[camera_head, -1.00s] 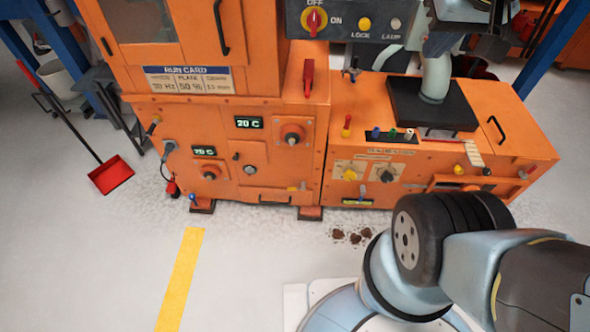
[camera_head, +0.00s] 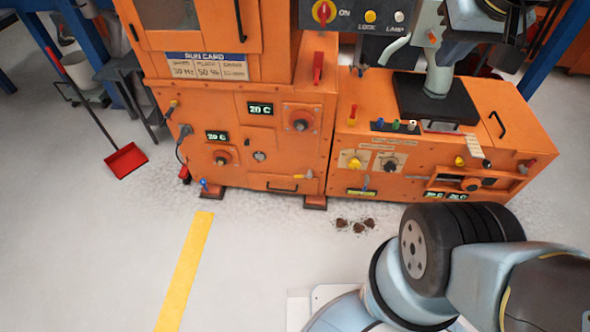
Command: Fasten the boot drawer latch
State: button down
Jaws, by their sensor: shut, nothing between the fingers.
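The boot drawer seems to be the low panel with a dark bar handle (camera_head: 282,188) at the foot of the left orange cabinet (camera_head: 170,105). A small lever with a yellowish grip (camera_head: 303,176), possibly its latch, sits at the panel's upper right. It lies roughly level, and I cannot tell whether it is engaged. The panel looks about flush with the cabinet front. My gripper is outside the picture; only links of my arm show at the lower right, in front of the floor and apart from the cabinet.
A lower orange cabinet (camera_head: 515,125) with knobs stands at right, bearing a black plate (camera_head: 420,105) and grey pipe. Brown crumbs (camera_head: 355,224) lie on the floor before it. A red dustpan (camera_head: 126,160) stands at left. The floor around the yellow stripe (camera_head: 187,265) is clear.

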aim_at(309, 175)
jog(key=u, duration=0.05)
jog(key=k, duration=0.9)
jog(key=u, duration=0.35)
jog(key=i, duration=1.5)
